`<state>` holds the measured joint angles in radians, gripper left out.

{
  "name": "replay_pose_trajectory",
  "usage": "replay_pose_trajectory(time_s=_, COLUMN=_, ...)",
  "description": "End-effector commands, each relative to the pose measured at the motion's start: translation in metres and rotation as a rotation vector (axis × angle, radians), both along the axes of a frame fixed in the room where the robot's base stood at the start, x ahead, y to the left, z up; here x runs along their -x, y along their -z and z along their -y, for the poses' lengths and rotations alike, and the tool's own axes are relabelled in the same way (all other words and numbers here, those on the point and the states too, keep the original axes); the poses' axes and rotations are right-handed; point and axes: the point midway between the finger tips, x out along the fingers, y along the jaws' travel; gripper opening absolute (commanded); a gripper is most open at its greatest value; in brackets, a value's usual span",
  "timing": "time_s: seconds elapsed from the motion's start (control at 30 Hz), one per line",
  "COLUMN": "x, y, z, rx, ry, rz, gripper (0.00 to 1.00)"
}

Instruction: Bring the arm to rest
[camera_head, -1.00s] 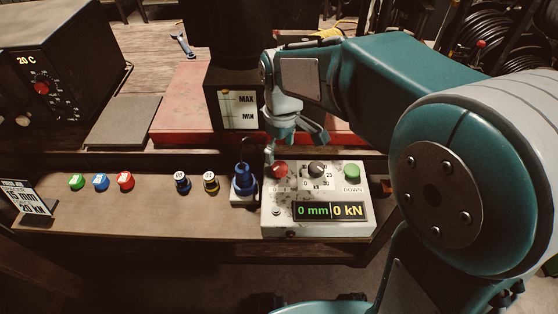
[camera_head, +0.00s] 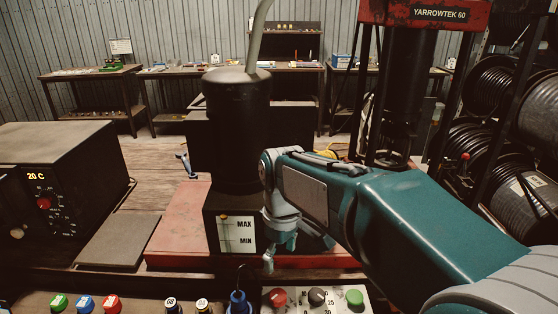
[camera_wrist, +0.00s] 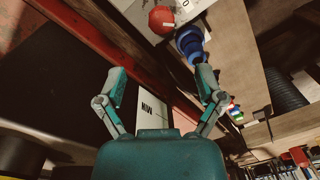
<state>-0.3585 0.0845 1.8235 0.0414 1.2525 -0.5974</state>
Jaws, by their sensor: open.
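My gripper (camera_head: 283,250) hangs pointing down in front of the dark tank, above the control box. In the wrist view my gripper (camera_wrist: 160,85) has its two fingers spread apart with nothing between them. The control box (camera_head: 330,304) shows at the bottom of the head view with a red button (camera_head: 277,297), a black knob (camera_head: 317,296) and a green button (camera_head: 354,298). The red button also shows in the wrist view (camera_wrist: 162,19), beyond the fingertips and apart from them.
The dark tank (camera_head: 237,130) with its MAX/MIN gauge (camera_head: 238,234) stands close behind my gripper. A blue plug-like part (camera_head: 238,302) is left of the box. A black 20 C unit (camera_head: 70,190) stands at left. A red press (camera_head: 425,15) and hose reels (camera_head: 500,150) are at right.

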Motion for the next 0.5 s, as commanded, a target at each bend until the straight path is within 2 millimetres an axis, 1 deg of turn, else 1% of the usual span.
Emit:
replay_pose_trajectory(time_s=0.07, x=0.008, y=-0.009, z=0.014, rx=-0.008, ry=0.056, rz=0.032, gripper=0.87)
replay_pose_trajectory(time_s=0.23, x=0.038, y=-0.025, z=0.056, rx=-0.038, ry=0.253, rz=0.130, gripper=0.87)
replay_pose_trajectory(time_s=0.4, x=0.073, y=-0.032, z=0.092, rx=-0.073, ry=0.457, rz=0.231, gripper=0.87)
replay_pose_trajectory(time_s=0.5, x=0.094, y=-0.031, z=0.110, rx=-0.098, ry=0.577, rz=0.289, gripper=0.87)
